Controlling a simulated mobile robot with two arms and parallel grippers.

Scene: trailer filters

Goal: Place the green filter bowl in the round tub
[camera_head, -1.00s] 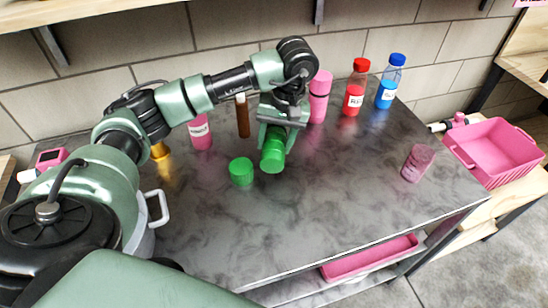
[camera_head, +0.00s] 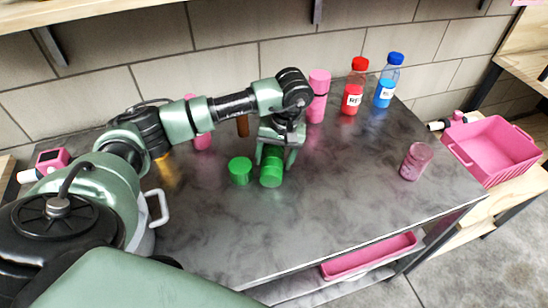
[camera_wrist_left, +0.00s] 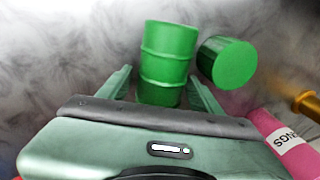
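My left gripper (camera_head: 275,160) is over the ribbed cylinder with one finger on each side. The left wrist view shows gaps between it and the fingers. A pale round pot with a handle (camera_head: 164,208), perhaps the tub, is mostly hidden behind my left arm.
Pink (camera_head: 318,95), red (camera_head: 353,88) and blue (camera_head: 388,82) bottles stand along the back. A pink cup (camera_head: 416,161) stands at the right, with a pink basket (camera_head: 492,150) beyond the table's edge. The front middle of the table is clear.

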